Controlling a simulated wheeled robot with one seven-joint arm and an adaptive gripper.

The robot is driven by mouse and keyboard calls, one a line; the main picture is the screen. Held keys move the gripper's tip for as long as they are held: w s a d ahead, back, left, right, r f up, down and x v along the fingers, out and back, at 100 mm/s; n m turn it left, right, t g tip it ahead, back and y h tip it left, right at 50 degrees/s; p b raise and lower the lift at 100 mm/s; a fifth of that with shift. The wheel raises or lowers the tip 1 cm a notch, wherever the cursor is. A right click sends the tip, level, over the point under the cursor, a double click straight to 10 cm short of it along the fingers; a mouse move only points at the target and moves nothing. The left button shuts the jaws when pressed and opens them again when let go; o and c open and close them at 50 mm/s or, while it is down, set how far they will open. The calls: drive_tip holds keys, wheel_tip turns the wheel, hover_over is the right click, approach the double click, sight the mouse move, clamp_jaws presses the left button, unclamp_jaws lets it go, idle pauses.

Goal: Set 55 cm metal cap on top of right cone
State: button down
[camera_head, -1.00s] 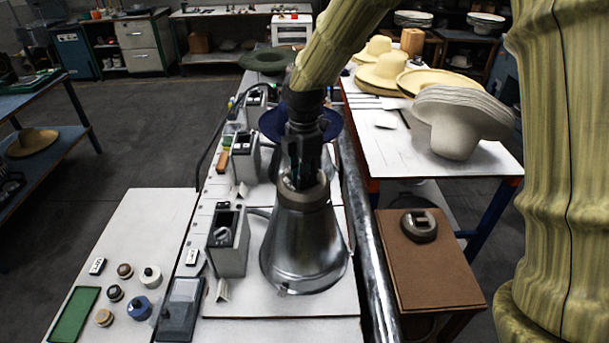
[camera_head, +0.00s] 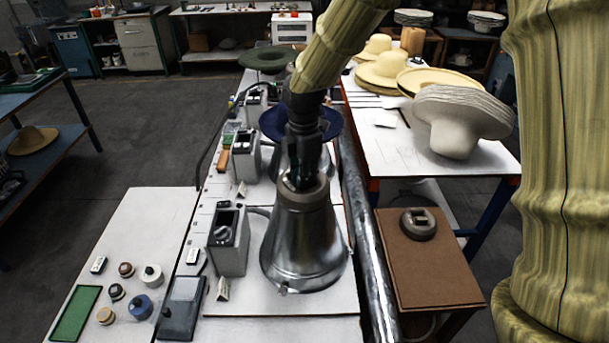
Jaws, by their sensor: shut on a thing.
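The nearest metal cone (camera_head: 303,250) stands upright on the white bench, wide end down. A grey-brown round cap (camera_head: 304,196) is at its narrow top. My gripper (camera_head: 303,181) points down at the cone's top and is shut on this cap. The cap looks level and in line with the cone; I cannot tell whether it rests on the cone or hangs just above it. My fingers hide part of the cap's upper face. Any size marking on it is not readable.
Another round metal cap (camera_head: 418,224) lies on the brown stand (camera_head: 440,265) at right. A control box (camera_head: 229,241) stands close left of the cone. A metal rail (camera_head: 365,240) runs along its right. Behind are a blue hat (camera_head: 331,124) and stacked pale hats (camera_head: 455,115).

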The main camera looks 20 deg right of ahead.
drive_tip(key=c, duration=1.3)
unclamp_jaws()
drive_tip(key=shift+r, duration=0.1)
drive_tip(key=shift+r+p, duration=3.3)
drive_tip(key=shift+r, duration=0.4)
